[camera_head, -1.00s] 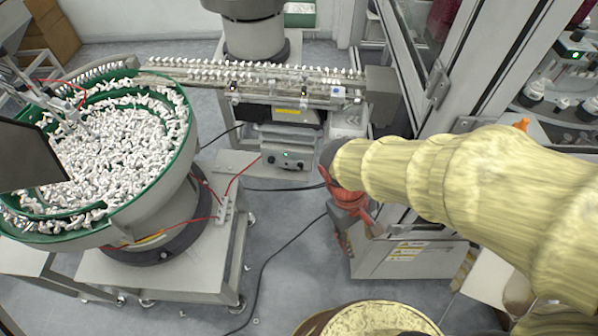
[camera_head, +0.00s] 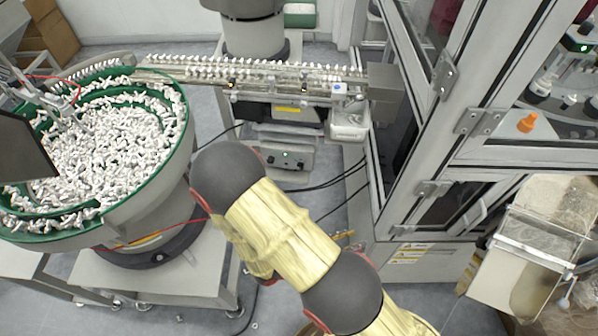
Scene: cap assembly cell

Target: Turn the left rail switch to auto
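A grey control box (camera_head: 287,172) stands below the linear rail (camera_head: 290,88) at centre. Its front panel carries small dark controls (camera_head: 286,160) and a tiny greenish light. The controls are too small to read which way a switch points. My arm, in a yellow cover with dark joints, fills the lower middle, just below and left of the box. My gripper cannot be made out in this view.
A green-rimmed bowl feeder (camera_head: 185,130) full of white parts stands at left on a grey cart (camera_head: 150,285). A framed cabinet (camera_head: 425,150) stands at right, with an orange knob (camera_head: 526,122). Dark cables (camera_head: 330,183) lie on the floor beside the box.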

